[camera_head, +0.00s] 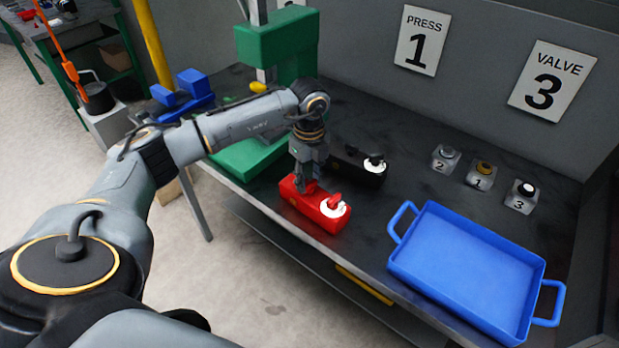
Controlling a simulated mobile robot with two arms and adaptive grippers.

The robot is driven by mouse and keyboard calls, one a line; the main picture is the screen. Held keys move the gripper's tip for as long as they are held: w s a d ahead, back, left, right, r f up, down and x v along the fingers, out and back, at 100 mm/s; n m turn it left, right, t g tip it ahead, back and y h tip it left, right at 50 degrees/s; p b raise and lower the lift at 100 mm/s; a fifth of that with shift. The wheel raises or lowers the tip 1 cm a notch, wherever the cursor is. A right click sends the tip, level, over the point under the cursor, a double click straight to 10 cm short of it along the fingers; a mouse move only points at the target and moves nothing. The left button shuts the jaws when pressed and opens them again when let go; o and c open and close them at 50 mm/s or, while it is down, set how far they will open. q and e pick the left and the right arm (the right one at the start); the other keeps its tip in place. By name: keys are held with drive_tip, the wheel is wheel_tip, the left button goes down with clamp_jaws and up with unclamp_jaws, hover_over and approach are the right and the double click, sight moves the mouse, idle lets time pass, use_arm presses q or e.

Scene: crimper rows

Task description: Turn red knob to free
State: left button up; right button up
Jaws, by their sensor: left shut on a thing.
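A red box (318,221) sits near the front edge of the dark bench. On its right end is a white dial with a red knob (334,201). My left gripper (305,185) points down at the left end of the red box, to the left of the knob. It is shut on the red box, as far as the view shows. The fingertips are small, and the exact contact is hard to see. My right gripper is not in view.
A black box (352,168) with a black knob stands just behind the red one. A blue tray (398,270) lies to the right. Three small numbered buttons (480,176) sit toward the back. A green press (275,48) stands behind my arm.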

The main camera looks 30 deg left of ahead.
use_arm(q)
drive_tip(key=shift+n, duration=0.6)
drive_tip(key=o, duration=1.2)
drive_tip(key=shift+c, duration=0.2)
drive_tip(key=shift+r, duration=0.1)
wheel_tip(320, 180, up, 12)
